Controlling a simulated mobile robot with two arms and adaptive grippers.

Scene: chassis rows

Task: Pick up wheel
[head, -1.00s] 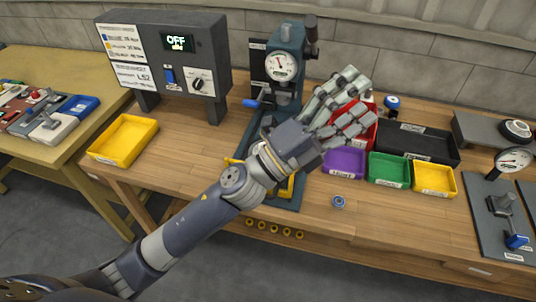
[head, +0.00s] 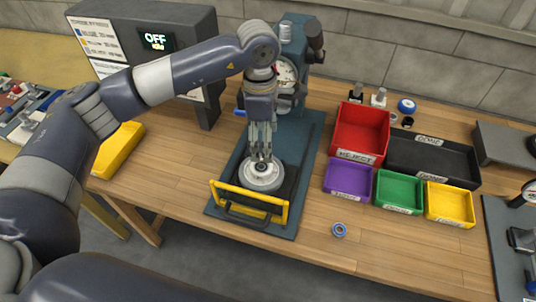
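The wheel (head: 261,178) is a light grey disc with a dark hub. It lies on the black plate of the press, behind a yellow guard bar (head: 252,203). My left gripper (head: 261,157) points straight down over the wheel's hub, its fingers close together. The fingertips are at or just above the hub; I cannot tell whether they touch or grip it. My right gripper is not in view.
The press with a dial (head: 288,72) stands right behind the gripper. To the right are a red bin (head: 360,133), a purple bin (head: 347,181), a green bin (head: 399,193), a yellow bin (head: 450,204) and a black tray (head: 433,158). A small blue ring (head: 339,230) lies on the bench.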

